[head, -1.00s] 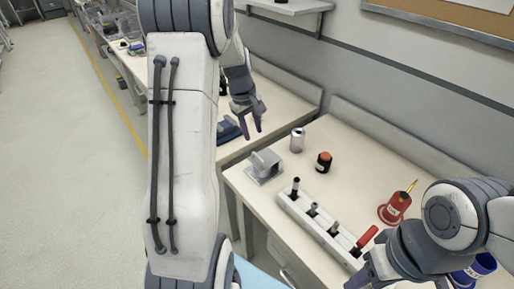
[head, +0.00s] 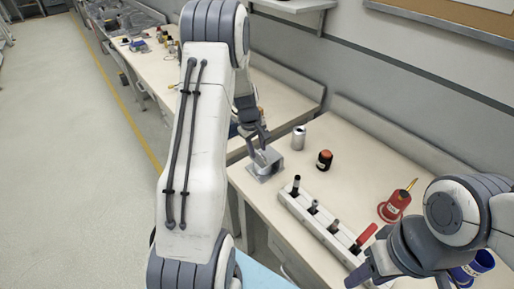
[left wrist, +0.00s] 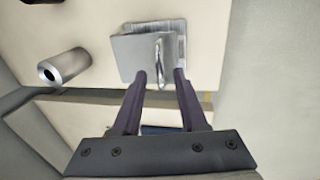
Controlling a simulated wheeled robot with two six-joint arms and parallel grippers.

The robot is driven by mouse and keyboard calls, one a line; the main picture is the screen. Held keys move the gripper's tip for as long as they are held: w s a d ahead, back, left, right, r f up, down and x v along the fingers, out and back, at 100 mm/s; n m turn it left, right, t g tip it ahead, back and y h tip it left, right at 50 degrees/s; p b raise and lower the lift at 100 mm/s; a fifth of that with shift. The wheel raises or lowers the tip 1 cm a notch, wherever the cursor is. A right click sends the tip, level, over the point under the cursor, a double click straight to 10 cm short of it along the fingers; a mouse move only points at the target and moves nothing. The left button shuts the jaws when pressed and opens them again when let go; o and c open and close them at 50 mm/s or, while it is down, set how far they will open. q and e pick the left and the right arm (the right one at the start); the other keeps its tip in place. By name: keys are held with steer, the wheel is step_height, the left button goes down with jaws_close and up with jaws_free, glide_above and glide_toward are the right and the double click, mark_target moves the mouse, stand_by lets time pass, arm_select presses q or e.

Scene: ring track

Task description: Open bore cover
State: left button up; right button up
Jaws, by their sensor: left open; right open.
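The grey metal block with the bore cover (head: 265,171) stands near the left end of the workbench. In the left wrist view its smooth grey cover (left wrist: 131,52) appears over a ribbed base, with a thin upright tab (left wrist: 160,56) at its side. My left gripper (head: 258,144) is open at the block; in the left wrist view its fingertips (left wrist: 160,74) lie on either side of the tab's near end. I cannot tell whether they touch it. The gripper partly hides the block in the head view. My right gripper (head: 366,277) is low at the bottom right, partly cut off.
A silver cylinder (head: 299,138) and a black jar with an orange top (head: 324,160) stand close to the block. A white rack (head: 319,225) holds several tools. A red holder (head: 394,207) and a blue cup (head: 480,264) are at the right.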

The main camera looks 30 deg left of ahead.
arm_select(q)
jaws_close()
stand_by(1.4)
